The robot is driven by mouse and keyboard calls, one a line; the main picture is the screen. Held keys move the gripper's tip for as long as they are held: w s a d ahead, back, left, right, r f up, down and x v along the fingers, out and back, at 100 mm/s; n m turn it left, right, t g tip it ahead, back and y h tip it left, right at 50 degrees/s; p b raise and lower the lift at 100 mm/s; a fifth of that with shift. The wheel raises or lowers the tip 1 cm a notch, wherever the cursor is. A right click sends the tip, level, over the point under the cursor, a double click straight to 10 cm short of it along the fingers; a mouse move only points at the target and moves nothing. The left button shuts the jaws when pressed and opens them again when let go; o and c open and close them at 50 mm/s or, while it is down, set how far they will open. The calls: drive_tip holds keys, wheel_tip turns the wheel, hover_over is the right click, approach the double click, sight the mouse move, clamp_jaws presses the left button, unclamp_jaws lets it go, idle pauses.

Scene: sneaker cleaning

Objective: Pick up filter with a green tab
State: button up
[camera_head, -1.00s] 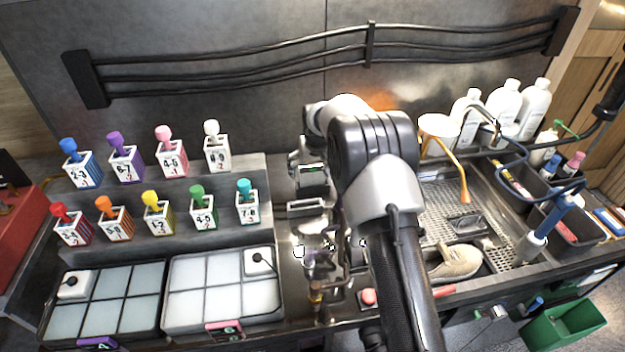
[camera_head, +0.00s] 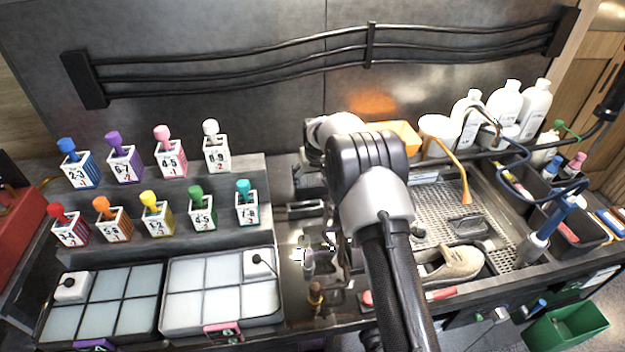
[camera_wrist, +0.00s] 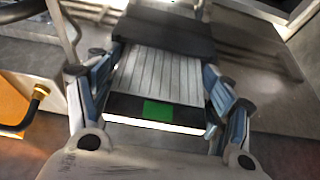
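The filter (camera_wrist: 165,75) shows in the wrist view as a grey ridged block with a dark front face. A green tab (camera_wrist: 158,111) sits on that face, above a bright lower edge. My gripper (camera_wrist: 163,84) has one finger along each side of the filter, close against it, and appears shut on it. Contact along the right side is not fully clear. In the head view my arm hides the gripper, and no green tab can be made out there.
A dark slab lies beyond the filter in the wrist view. An orange bin (camera_head: 404,137) stands behind my arm. Chrome fittings (camera_head: 318,255) stand to its left. A sink tray with a shoe (camera_head: 457,262) and white bottles (camera_head: 508,105) are on the right. Numbered bottles fill the left shelves.

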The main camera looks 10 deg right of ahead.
drive_tip(key=c, duration=0.5)
